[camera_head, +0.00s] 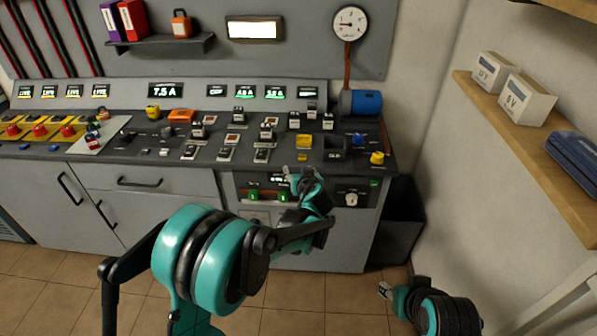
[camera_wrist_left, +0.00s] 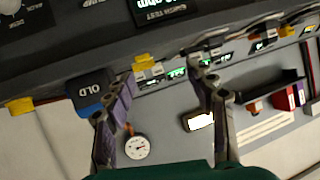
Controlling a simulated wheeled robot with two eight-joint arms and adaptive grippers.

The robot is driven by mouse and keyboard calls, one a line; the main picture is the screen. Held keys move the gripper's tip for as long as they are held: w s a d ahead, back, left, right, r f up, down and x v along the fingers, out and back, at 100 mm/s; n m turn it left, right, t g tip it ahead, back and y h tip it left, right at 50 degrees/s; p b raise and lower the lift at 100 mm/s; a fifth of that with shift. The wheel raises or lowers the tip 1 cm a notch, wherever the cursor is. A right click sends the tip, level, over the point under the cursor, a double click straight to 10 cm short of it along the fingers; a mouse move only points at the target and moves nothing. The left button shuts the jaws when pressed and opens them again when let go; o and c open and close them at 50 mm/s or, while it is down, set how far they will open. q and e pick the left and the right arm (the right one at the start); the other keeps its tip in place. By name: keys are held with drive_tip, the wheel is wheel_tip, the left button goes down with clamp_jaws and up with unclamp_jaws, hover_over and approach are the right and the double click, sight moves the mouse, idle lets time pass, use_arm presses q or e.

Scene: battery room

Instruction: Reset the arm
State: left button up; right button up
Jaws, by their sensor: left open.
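That view is rolled far over, with the console above and the wall gauge (camera_wrist_left: 137,147) below. My right gripper (camera_head: 385,291) is low at the right, over the floor; its fingers are too small to read.
The grey console top (camera_head: 125,155) carries several switches and knobs. A blue cylinder (camera_head: 361,103) sits at its right end. A black bin (camera_head: 398,230) stands right of the cabinet. A wooden shelf (camera_head: 535,130) with white boxes runs along the right wall. The tiled floor (camera_head: 340,300) is clear in front.

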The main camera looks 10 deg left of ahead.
use_arm(q)
drive_tip(key=s+a+r+g, duration=0.1)
drive_tip(key=s+a+r, duration=0.15)
drive_tip(key=s, duration=0.35)
drive_tip(key=s+a+r+g+h, duration=0.1)
drive_tip(key=s+a, duration=0.3)
drive_tip(key=s, duration=0.2)
drive_tip(key=s+a+r+g, duration=0.1)
drive_tip(key=s+a+r, duration=0.15)
drive_tip(key=s, duration=0.35)
drive_tip(key=s+f+m+g+h, duration=0.1)
drive_tip(key=s+f, duration=0.1)
drive_tip(key=s, duration=0.8)
drive_tip(key=s+f+m+g+h, duration=0.1)
drive_tip(key=s+f+h, duration=0.1)
drive_tip(key=s, duration=0.7)
drive_tip(key=shift+s+a+f+g, duration=0.15)
drive_tip(key=shift+s+f+g, duration=0.2)
drive_tip(key=shift+f, duration=0.1)
use_arm(e)
drive_tip(key=shift+c, duration=0.3)
